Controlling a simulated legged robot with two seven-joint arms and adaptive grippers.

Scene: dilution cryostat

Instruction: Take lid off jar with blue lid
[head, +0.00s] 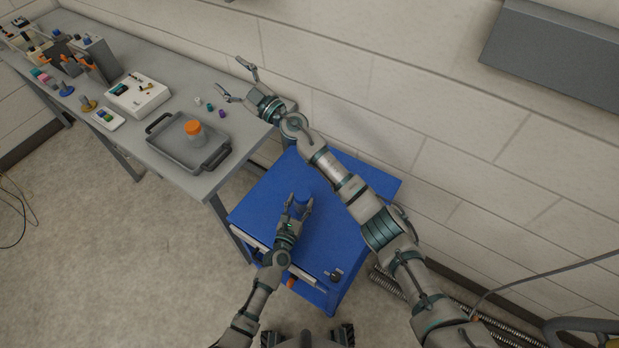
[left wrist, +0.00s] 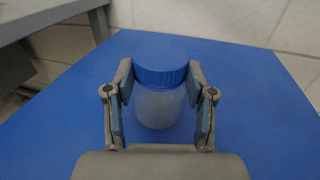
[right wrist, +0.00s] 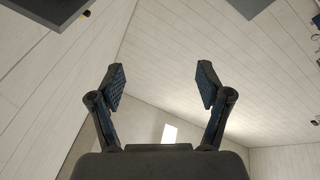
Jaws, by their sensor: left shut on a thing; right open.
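The jar with the blue lid stands upright on the blue cabinet top (head: 345,175). In the left wrist view its ribbed blue lid (left wrist: 161,74) and the clear, greyish jar body (left wrist: 158,108) below it show between the fingers. The lid sits on the jar. In the head view the lid (head: 302,194) is small against the blue surface. My left gripper (head: 299,207) is shut on the lid, one finger at each side; it also shows in the left wrist view (left wrist: 160,80). My right gripper (head: 234,80) is open and empty near the wall; its spread fingers show in the right wrist view (right wrist: 159,84).
A grey tray (head: 165,150) holding an orange-lidded jar (head: 193,128) is on the grey bench at left. Small coloured caps (head: 210,106), a white device (head: 138,95) and racks stand farther along. The brick wall is close behind my right arm. Most of the cabinet top is clear.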

